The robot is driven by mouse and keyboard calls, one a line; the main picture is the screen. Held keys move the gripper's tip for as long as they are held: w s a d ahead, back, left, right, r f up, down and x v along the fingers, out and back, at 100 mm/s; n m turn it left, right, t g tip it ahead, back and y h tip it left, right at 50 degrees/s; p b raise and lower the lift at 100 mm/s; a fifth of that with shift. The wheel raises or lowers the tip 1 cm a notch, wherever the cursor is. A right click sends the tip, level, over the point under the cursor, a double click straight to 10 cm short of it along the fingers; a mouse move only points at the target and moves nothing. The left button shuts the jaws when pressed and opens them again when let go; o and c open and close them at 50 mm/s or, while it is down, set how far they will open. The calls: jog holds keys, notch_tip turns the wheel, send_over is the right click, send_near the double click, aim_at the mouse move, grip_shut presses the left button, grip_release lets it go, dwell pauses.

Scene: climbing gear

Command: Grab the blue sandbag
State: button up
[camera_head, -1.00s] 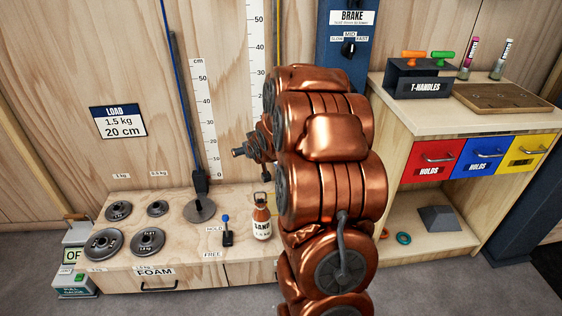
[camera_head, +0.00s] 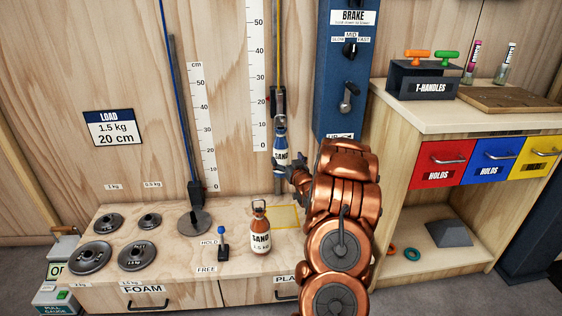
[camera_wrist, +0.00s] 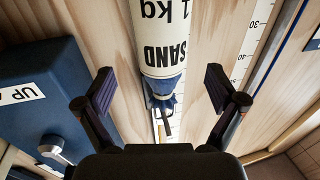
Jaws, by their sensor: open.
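The blue sandbag (camera_head: 281,146) hangs upright in front of the wooden wall, beside the height scale. It has a white band marked SAND and blue ends. In the wrist view the sandbag (camera_wrist: 163,38) appears upside down, its white body marked SAND and 1 kg, with a blue gathered end toward my gripper. My gripper (camera_wrist: 160,90) is open, its two fingers spread on either side of that blue end with visible gaps. In the head view my gripper (camera_head: 284,173) is at the lower part of the bag, partly hidden by my arm.
Several disc weights (camera_head: 90,257) lie at left. The blue brake post (camera_head: 342,75) rises close behind my arm. A cabinet with coloured drawers (camera_head: 442,162) stands at right.

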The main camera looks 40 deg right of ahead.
aim_at(283, 156)
jog(key=shift+f+b+x, duration=0.15)
jog(key=shift+b+x, duration=0.2)
jog(key=shift+x, duration=0.95)
jog(key=shift+f+b+x, duration=0.2)
jog(key=shift+b+x, duration=0.15)
jog(key=shift+x, duration=0.95)
jog(key=shift+w+d+r, duration=0.15)
jog(key=shift+w+d, duration=0.05)
jog(key=shift+w, duration=0.4)
jog(key=shift+c, duration=0.2)
grip_shut()
